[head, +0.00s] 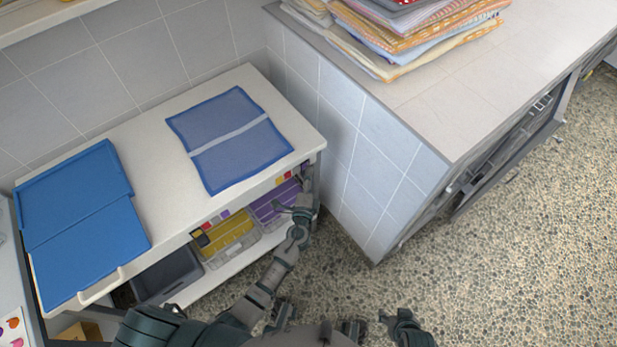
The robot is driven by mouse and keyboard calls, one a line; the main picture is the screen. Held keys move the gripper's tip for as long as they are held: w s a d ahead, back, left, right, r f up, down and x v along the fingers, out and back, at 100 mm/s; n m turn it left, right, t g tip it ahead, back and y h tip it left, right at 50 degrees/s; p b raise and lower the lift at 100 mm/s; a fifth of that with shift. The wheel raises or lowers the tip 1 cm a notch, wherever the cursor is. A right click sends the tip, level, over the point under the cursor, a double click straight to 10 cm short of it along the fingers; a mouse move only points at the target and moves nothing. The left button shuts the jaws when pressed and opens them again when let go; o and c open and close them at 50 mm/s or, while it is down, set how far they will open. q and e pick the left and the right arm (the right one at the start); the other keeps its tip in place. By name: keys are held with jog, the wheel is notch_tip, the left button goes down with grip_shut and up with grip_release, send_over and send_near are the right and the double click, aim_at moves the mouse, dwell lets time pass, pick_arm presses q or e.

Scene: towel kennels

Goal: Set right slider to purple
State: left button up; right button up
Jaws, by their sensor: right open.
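A strip of small coloured squares (285,178), with red, yellow and purple among them, runs under the table's front edge, above the purple bin (272,204). It is the right one of two such strips. The left strip (208,222) is above the yellow bin (228,237). The right slider is too small to make out, and my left gripper partly covers that end. My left gripper (302,195) is at the right end of the right strip, by the table's corner. Whether it touches anything is unclear. My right gripper (401,324) is open and empty, low over the floor.
The white table (160,130) carries a blue towel (230,137) with a pale stripe and a folded blue mat (80,220). A grey bin (165,275) is below. A tiled counter (480,90) with stacked towels (410,30) stands close right. Pebbled floor (500,260) is clear.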

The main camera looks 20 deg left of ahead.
pick_arm(q)
jog(key=s+d, duration=0.1)
jog(key=s, duration=1.1)
jog(key=shift+d, duration=0.25)
